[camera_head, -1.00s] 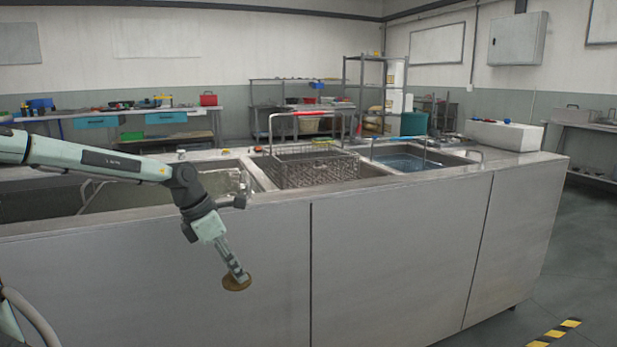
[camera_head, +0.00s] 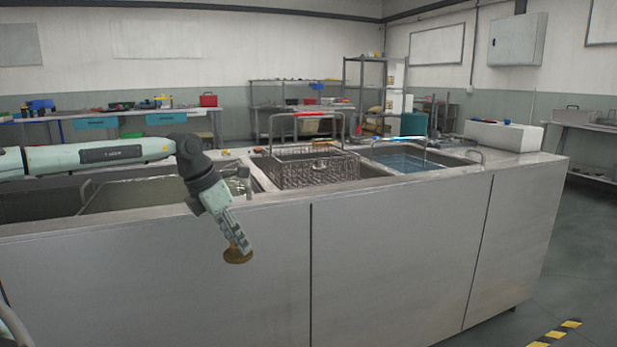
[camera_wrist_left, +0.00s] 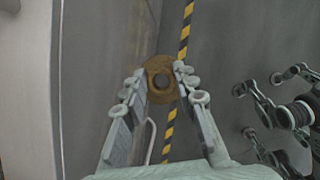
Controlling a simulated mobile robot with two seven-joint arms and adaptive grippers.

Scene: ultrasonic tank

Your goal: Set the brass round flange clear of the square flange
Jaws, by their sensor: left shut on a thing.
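The brass round flange (camera_head: 238,256) is held at the tip of my left gripper (camera_head: 232,241), in front of the sink counter's front panel and below its top edge. In the left wrist view the flange (camera_wrist_left: 158,65) is a brown-gold disc with a dark round centre, between the fingertips of my left gripper (camera_wrist_left: 160,84). The gripper is shut on it. I cannot make out the square flange in either view.
The steel counter (camera_head: 400,255) has a left basin (camera_head: 140,193), a wire basket (camera_head: 318,170) with a red handle in the middle, and a water-filled tank (camera_head: 405,160) at right. A white box (camera_head: 503,135) stands at its right end. The floor right of it is clear.

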